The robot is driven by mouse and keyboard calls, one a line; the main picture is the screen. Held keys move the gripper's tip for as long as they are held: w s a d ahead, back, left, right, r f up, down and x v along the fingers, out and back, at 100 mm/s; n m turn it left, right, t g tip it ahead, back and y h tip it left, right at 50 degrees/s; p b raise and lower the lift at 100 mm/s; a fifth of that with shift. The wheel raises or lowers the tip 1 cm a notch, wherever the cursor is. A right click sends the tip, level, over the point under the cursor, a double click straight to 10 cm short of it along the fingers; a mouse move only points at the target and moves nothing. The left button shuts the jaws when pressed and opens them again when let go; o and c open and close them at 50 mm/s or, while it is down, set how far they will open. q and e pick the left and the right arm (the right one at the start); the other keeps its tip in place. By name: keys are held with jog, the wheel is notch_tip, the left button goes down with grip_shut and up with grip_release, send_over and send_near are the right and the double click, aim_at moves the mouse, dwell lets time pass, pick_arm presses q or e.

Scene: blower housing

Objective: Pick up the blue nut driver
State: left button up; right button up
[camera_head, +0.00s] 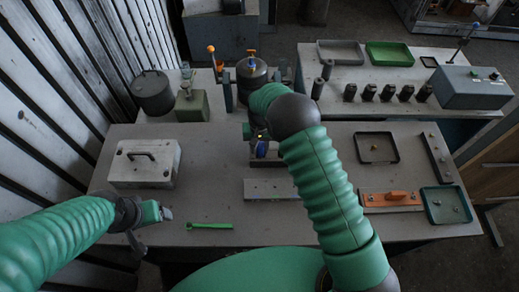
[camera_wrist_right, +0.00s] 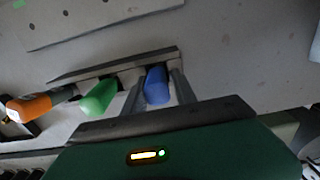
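The blue nut driver (camera_wrist_right: 157,86) stands in a narrow dark rack (camera_wrist_right: 115,69), its blue handle toward the right wrist camera. Its blue handle also shows in the head view (camera_head: 262,149), under my right gripper (camera_head: 258,138). In the right wrist view the fingers of my right gripper (camera_wrist_right: 158,92) lie on both sides of the blue handle, with a narrow gap visible. The gripper looks open around it. My left gripper (camera_head: 163,213) is low over the table at left, away from the rack; its finger opening is unclear.
Green (camera_wrist_right: 100,97) and orange (camera_wrist_right: 30,107) handles stand beside the blue one. A flat grey plate (camera_head: 270,189) lies in front of the rack. A green tool (camera_head: 210,226) lies near the front edge. A white box (camera_head: 145,165) is at left; trays (camera_head: 376,148) are at right.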

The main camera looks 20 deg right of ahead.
jog(key=shift+s+d, duration=0.1)
grip_shut()
pick_arm(q)
jog(key=shift+s+d+r, duration=0.1)
jog(key=shift+d, duration=0.15)
pick_arm(e)
jog(key=shift+d, duration=0.15)
jog(key=shift+r, duration=0.25)
notch_tip(320, 180, up, 9)
jog(key=b, duration=0.2)
jog(key=shift+f+b, duration=0.1)
jog(key=shift+b, duration=0.3)
jog(key=shift+r, duration=0.45)
jog(key=shift+c, duration=0.3)
grip_release()
pick_arm(q)
jog(key=x, duration=0.2)
jog(key=shift+s+a+f, duration=0.1)
jog(key=shift+s+f, duration=0.1)
jog(key=shift+f, duration=0.25)
pick_arm(e)
grip_shut()
